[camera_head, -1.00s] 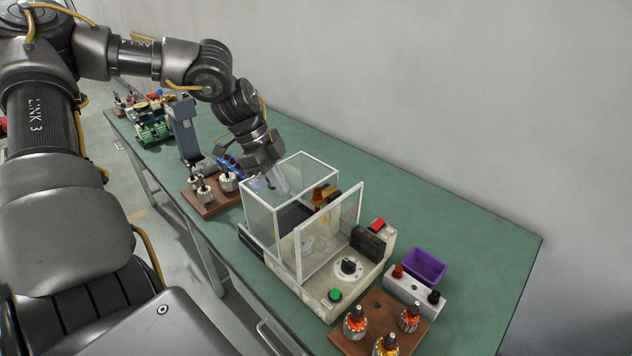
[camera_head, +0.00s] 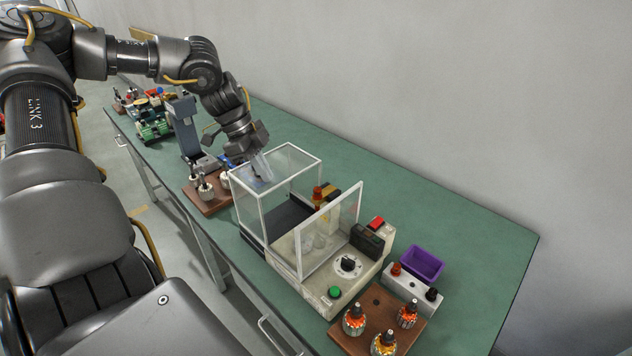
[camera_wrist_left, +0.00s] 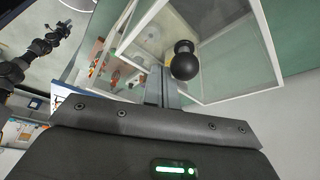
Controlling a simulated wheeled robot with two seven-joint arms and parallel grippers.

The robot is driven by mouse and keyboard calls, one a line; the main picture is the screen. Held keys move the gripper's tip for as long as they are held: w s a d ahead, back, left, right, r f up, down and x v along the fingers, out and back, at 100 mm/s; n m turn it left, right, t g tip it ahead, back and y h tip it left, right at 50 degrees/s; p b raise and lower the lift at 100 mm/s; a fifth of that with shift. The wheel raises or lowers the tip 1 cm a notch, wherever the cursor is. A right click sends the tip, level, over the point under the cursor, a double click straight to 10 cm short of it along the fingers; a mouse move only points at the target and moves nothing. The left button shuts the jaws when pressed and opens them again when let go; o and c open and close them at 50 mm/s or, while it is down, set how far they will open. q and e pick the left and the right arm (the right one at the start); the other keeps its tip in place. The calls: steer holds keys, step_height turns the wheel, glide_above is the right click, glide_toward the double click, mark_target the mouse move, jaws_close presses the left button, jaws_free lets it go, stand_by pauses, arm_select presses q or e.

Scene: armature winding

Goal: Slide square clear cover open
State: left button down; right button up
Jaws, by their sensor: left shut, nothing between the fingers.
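The square clear cover (camera_head: 291,148) is a box of clear panels with white edges on the winding machine (camera_head: 312,290). It stands toward the machine's left part, and a separate upright clear panel (camera_head: 345,215) with a white frame stands in front of it. My left gripper (camera_head: 262,168) is shut and empty at the cover's far left side; whether it touches the cover I cannot tell. In the left wrist view the cover's white-edged panels (camera_wrist_left: 232,62) fill the upper right, with a black round knob (camera_wrist_left: 184,62) in front of the fingers. My right gripper is not in view.
A wooden block with armatures (camera_head: 212,206) stands left of the machine, with a grey stand (camera_head: 187,130) behind it. Another wooden block (camera_head: 378,312) with orange armatures, a white terminal block (camera_head: 405,290) and a purple bin (camera_head: 424,265) are at the right. The bench's far right is clear.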

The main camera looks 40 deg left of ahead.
arm_select(q)
steer(key=shift+d+r+p, duration=0.15)
steer(key=shift+r+p, duration=0.25)
steer(key=shift+r, duration=0.4)
steer(key=shift+d+r+p, duration=0.1)
steer(key=shift+r+p, duration=0.3)
steer(key=shift+r, duration=0.35)
steer(key=shift+r, duration=0.1)
steer(key=shift+r, duration=0.25)
steer(key=r+p, duration=0.1)
steer(key=d+r+p, duration=0.1)
steer(key=r, duration=0.1)
steer(key=shift+d+r, duration=0.1)
steer(key=shift+r, duration=0.05)
